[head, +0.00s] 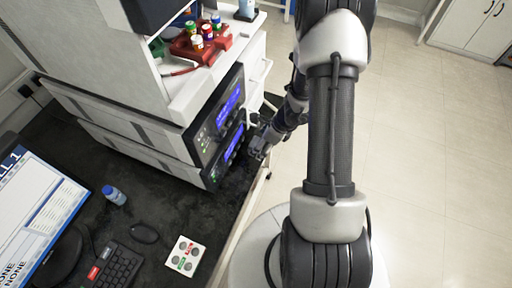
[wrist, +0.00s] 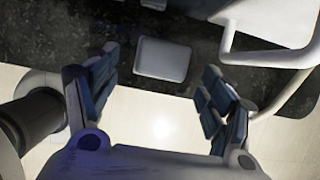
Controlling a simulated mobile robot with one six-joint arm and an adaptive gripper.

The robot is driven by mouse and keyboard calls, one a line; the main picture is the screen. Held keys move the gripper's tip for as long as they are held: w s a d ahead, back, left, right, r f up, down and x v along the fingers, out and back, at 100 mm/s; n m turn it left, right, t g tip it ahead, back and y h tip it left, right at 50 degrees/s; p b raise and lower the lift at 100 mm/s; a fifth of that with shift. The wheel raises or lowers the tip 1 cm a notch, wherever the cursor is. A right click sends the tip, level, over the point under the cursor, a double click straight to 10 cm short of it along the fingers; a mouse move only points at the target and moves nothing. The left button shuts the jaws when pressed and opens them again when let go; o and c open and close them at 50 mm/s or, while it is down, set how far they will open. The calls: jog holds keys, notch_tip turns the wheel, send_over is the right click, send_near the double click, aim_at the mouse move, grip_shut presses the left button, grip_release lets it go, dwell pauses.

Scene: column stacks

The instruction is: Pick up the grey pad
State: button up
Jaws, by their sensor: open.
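The grey pad (wrist: 163,60) shows in the wrist view as a small, light grey, rounded square. It lies on the dark bench top (wrist: 60,38), close to the bench's edge. My gripper (wrist: 161,72) is open, with one finger to the left of the pad and one to the right. Nothing is held between the fingers. I cannot tell how far above the pad they are. In the head view my gripper (head: 257,150) is at the bench edge, beside the instrument stack, and I cannot make out the pad there.
A stack of instruments (head: 170,140) with lit blue displays stands close to my gripper, with a red vial rack (head: 188,50) on it. A pale curved frame (wrist: 270,55) is right of the pad. A bottle (head: 114,195), mouse (head: 144,233) and keyboard (head: 116,268) are on the bench.

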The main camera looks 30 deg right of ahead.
jog(key=shift+x, duration=0.85)
jog(key=shift+c, duration=0.2)
jog(key=c, duration=1.1)
